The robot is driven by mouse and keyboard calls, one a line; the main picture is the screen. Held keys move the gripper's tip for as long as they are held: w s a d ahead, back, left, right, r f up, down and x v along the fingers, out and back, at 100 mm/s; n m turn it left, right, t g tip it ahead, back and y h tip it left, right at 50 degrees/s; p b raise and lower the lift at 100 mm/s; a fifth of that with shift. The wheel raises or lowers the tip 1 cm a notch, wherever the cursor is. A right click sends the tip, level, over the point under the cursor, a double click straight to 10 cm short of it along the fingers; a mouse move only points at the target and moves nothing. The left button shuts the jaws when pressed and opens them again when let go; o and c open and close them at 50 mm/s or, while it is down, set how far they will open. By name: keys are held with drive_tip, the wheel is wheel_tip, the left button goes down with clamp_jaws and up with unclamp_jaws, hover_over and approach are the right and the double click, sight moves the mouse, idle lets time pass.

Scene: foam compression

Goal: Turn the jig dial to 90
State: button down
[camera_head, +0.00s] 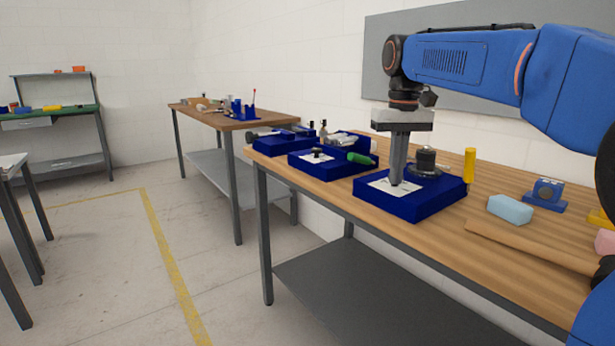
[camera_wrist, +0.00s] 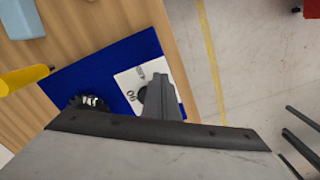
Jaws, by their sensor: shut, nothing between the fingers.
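The blue jig block (camera_head: 425,207) sits on the wooden workbench. On its top are a white card (camera_head: 386,187), partly hidden by my fingers, and a dark round knob on a metal base (camera_head: 427,160). My gripper (camera_head: 397,183) points straight down over the card, fingers shut and empty. In the wrist view my gripper (camera_wrist: 160,100) covers part of the white card (camera_wrist: 126,80), which shows a printed number and a dark round shape beside the fingers. The dark knurled knob (camera_wrist: 88,103) is partly hidden by the gripper body. I cannot read the dial's setting or tell whether my fingertips touch it.
A yellow cylinder (camera_head: 470,166) stands just right of the jig. A light blue block (camera_head: 510,209), a blue fixture (camera_head: 545,194) and a long wooden piece (camera_head: 530,247) lie further right. Other blue trays (camera_head: 330,170) with tools stand to the left. The floor in front is clear.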

wheel_tip(320, 180, up, 6)
idle(0.6)
drive_tip(key=shift+s, duration=0.1)
drive_tip(key=shift+w+d+f, duration=0.15)
drive_tip(key=shift+d+f, duration=0.35)
drive_tip(key=shift+f, duration=0.5)
drive_tip(key=shift+w+d+f, duration=0.2)
drive_tip(key=shift+d+f, duration=0.25)
drive_tip(key=shift+f, duration=0.6)
drive_tip(key=shift+w+d+f, duration=0.15)
drive_tip(key=shift+d+f, duration=0.35)
drive_tip(key=shift+f, duration=0.5)
drive_tip(key=shift+s+a, duration=0.15)
drive_tip(key=shift+a, duration=0.5)
drive_tip(key=shift+a, duration=0.7)
